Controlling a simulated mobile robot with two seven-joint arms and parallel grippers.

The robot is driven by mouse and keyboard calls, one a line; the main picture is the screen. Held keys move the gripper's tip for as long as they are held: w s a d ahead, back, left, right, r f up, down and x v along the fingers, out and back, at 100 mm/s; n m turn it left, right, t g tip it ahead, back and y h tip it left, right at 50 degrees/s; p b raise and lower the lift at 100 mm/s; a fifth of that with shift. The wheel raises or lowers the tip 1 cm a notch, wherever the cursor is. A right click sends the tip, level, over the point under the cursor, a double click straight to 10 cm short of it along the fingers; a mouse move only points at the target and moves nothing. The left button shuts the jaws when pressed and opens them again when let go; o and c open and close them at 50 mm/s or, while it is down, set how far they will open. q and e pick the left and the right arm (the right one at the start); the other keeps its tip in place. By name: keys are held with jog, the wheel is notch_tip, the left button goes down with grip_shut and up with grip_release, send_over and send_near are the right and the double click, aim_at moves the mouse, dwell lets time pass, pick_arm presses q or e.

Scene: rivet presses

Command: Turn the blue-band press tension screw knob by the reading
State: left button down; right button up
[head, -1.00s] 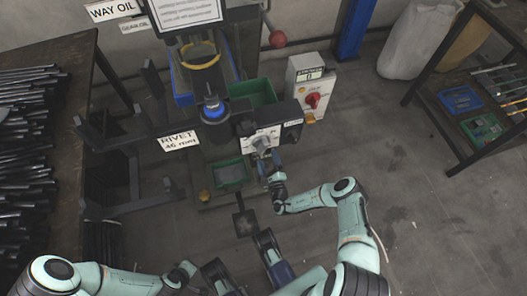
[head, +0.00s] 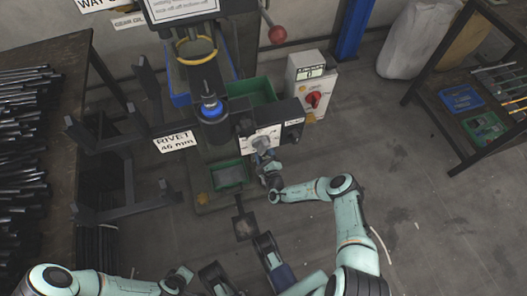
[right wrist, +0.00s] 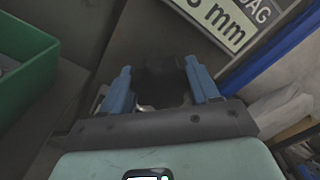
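The blue-band press (head: 211,108) stands at centre in the head view, with a blue ring around its dark cylinder. Its grey tension screw knob (head: 261,144) sits on a white dial plate (head: 262,134) at the press's lower right. My right gripper (head: 264,158) is right at the knob. In the right wrist view its two blue fingers (right wrist: 160,88) stand on either side of a dark rounded part, apparently the knob, close against it; I cannot tell whether they grip it. The dial marks are too small to read.
A sign (head: 176,142) reads RIVET 46 mm. A grey control box (head: 306,85) with a red switch stands right of the press. Green bins (head: 230,174) sit near it. A rod-covered bench is at left, a shelf (head: 480,60) at right. Floor on the right is open.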

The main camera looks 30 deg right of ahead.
pick_arm(q)
jog(key=shift+w+r, duration=0.1)
jog(key=shift+r, duration=0.05)
pick_arm(e)
jog(key=shift+m, duration=0.3)
jog(key=m+p, duration=0.1)
jog(key=m, duration=0.2)
jog(key=shift+s+d, duration=0.1)
jog(key=m, duration=0.6)
jog(key=shift+d, duration=0.1)
jog(key=m, duration=0.2)
jog(key=shift+f+m, duration=0.1)
jog(key=shift+m, duration=0.2)
jog(key=m, duration=0.3)
jog(key=shift+m, duration=0.4)
jog(key=shift+f+m, duration=0.1)
jog(key=shift+m, duration=0.8)
jog(key=m, duration=0.3)
jog(key=shift+s+b, duration=0.1)
jog(key=shift+b, duration=0.3)
pick_arm(q)
jog(key=shift+s+a+f+b, duration=0.1)
jog(key=shift+s+f+b, duration=0.2)
jog(key=shift+s+f, duration=0.25)
pick_arm(e)
jog(key=shift+f+m, duration=0.1)
jog(key=shift+m, duration=1.9)
